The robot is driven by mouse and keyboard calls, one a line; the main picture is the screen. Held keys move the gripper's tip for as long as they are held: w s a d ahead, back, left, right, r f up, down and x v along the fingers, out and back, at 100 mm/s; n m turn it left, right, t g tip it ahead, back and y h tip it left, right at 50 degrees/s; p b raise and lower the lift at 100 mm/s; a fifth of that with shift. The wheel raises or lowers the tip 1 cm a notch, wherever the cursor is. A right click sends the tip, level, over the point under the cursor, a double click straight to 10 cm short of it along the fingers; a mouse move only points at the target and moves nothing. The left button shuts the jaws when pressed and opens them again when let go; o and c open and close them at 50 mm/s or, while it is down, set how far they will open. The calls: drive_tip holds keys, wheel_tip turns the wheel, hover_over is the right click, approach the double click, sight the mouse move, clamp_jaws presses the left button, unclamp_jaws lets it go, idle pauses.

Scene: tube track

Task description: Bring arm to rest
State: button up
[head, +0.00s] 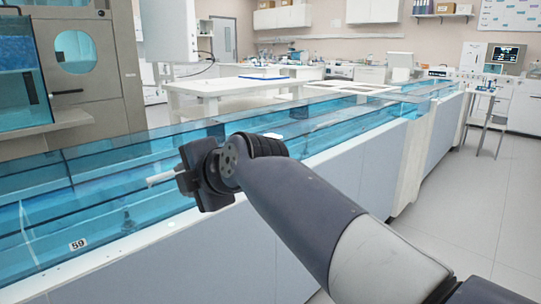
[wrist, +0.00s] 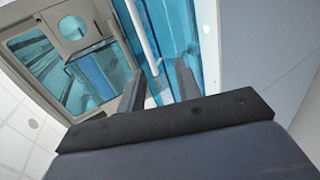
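My gripper (head: 150,182) is held up over the near side of the long blue water tank (head: 70,275), at the end of my bent arm. A thin pale piece sticks out of its front to the left; I cannot tell whether it is a finger. In the wrist view, the two grey fingers of my gripper (wrist: 158,72) stand apart with a gap between them. A white strip (wrist: 143,40) shows beyond and between them against the blue; I cannot tell how far off it is. No object is visibly clamped between the fingers.
The tank's grey side panels (head: 220,255) run from front left to back right. A grey cabinet with a round window (head: 75,52) stands at the left. A white table (head: 215,88) is behind the tank. The floor at the right (head: 480,210) is clear.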

drive_tip(key=b+x, duration=0.1)
drive_tip(key=x, duration=0.5)
drive_tip(key=shift+w+a+f, duration=0.1)
drive_tip(key=shift+a+f, duration=0.05)
